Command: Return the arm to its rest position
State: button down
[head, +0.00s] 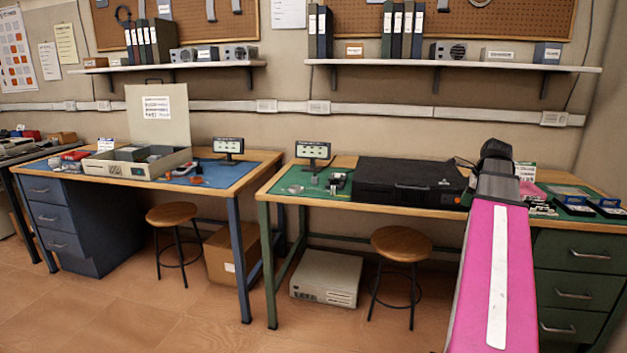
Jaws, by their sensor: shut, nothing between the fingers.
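My arm reaches up from the bottom right in the head view, as a pink link with a white stripe and a grey and black joint at its far end. The joint overlaps the right part of the green-legged bench (345,208). I cannot make out my gripper's fingers; the arm's end hides whatever lies beyond it. Nothing is seen held.
A black case (410,182) lies on the green-legged bench, left of my arm. Small parts and trays (575,205) lie to its right. A blue bench (230,185) bears an open beige case (110,168). Stools (401,243) (171,214) and a beige computer box (326,277) stand on the floor.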

jog(key=s+a+f+n+g+h, duration=0.1)
jog(key=s+a+f+n, duration=0.2)
jog(key=a+f+n, duration=0.4)
jog(key=s+a+f+n, duration=0.3)
jog(key=a+f+n, duration=0.5)
jog(key=a+f, duration=0.5)
jog(key=s+a+f+n+g+h, duration=0.1)
jog(key=s+a+f+n, duration=0.3)
jog(key=a+f+n, duration=0.4)
notch_tip(320, 180, down, 7)
jog(key=shift+a+r+g+h, duration=0.15)
jog(key=shift+a+g+h, duration=0.15)
jog(key=shift+a, duration=0.9)
